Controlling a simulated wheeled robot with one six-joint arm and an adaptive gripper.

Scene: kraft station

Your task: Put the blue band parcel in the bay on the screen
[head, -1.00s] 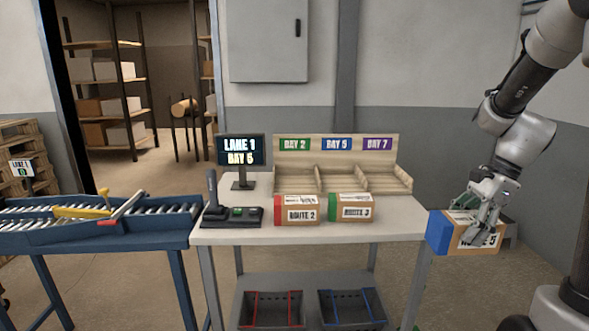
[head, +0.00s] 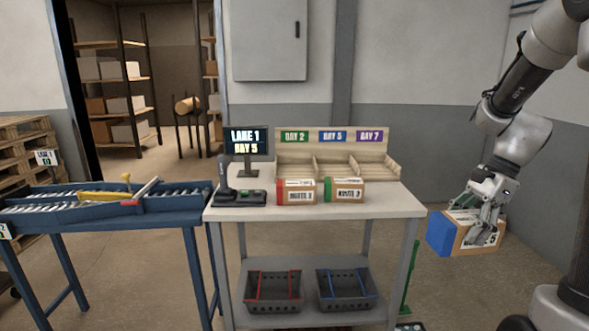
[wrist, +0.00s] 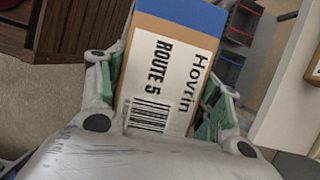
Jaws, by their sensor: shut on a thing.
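My gripper (head: 484,222) is shut on the blue band parcel (head: 440,235), a brown box with a blue end, held in the air to the right of the table. In the wrist view the parcel (wrist: 175,28) sits between the green finger pads, its white label reading "Hovrin" and "ROUTE 5". The screen (head: 246,141) on the table reads "LANE 1" and "BAY 5". The wooden bay rack (head: 290,150) stands at the back of the table with signs BAY 2, BAY 5 and BAY 7. The BAY 5 compartment (head: 333,165) is in the middle and looks empty.
A red-ended parcel (head: 297,192) and a green-ended parcel (head: 345,190) stand on the table (head: 385,206) in front of the rack. A scanner on its stand (head: 224,180) is at the left. A roller conveyor (head: 100,205) is further left. Two baskets (head: 346,288) sit on the lower shelf.

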